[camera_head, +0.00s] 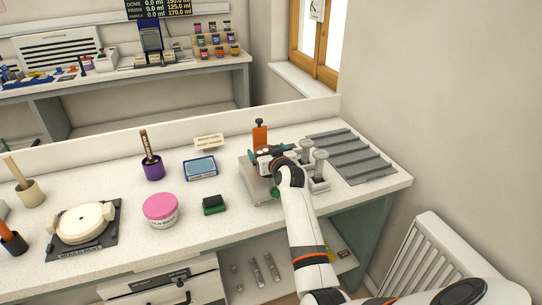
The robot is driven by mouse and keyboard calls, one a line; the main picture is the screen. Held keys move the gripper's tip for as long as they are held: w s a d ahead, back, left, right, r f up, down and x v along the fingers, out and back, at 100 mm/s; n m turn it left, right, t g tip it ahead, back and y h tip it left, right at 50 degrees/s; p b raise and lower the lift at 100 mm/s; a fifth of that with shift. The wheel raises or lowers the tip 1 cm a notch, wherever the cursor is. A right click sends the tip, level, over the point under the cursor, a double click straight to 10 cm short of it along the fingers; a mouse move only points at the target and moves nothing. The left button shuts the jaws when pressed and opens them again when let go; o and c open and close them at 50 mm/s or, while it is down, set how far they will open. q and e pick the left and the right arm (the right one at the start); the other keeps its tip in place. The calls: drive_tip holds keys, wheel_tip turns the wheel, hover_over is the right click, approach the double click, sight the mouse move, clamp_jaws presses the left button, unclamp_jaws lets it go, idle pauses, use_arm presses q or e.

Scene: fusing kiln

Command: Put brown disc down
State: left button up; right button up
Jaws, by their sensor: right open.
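My right arm reaches up from the bottom right, and its gripper (262,160) is over a grey box-like device (257,187) on the white worktop (225,236). The gripper is open; its fingers are small and partly hidden by the wrist. I cannot make out a brown disc; if it is at the device, the gripper and wrist hide it. An orange upright piece (260,135) stands just behind the gripper. My left gripper is out of view.
Clear-topped metal posts (320,163) stand close to the right of the wrist, before a grey ridged tray (352,157). The worktop's front middle is clear.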

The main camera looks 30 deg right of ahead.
drive_tip(key=b+v, duration=0.1)
drive_tip(key=v, duration=1.1)
drive_tip(key=s+a+f+n+g+y, duration=0.3)
drive_tip(key=s+a+f+g, duration=0.2)
drive_tip(key=s+a+f, duration=0.5)
drive_tip(key=s+a+f+n+g+y, duration=0.1)
drive_tip(key=s+a+f+g, duration=0.25)
drive_tip(key=s, duration=0.65)
drive_tip(key=s+a+f+n+g, duration=0.1)
drive_tip(key=s+a+f+g, duration=0.3)
drive_tip(key=s, duration=0.7)
wheel_tip(320, 180, down, 29)
drive_tip(key=s+a, duration=0.2)
drive_tip(key=s, duration=0.1)
drive_tip(key=s+d+f+g, duration=0.1)
drive_tip(key=s+d+f, duration=0.2)
drive_tip(key=s+f, duration=1)
drive_tip(key=shift+s+f+g, duration=0.3)
drive_tip(key=shift+s+g, duration=0.05)
drive_tip(key=shift+s, duration=0.4)
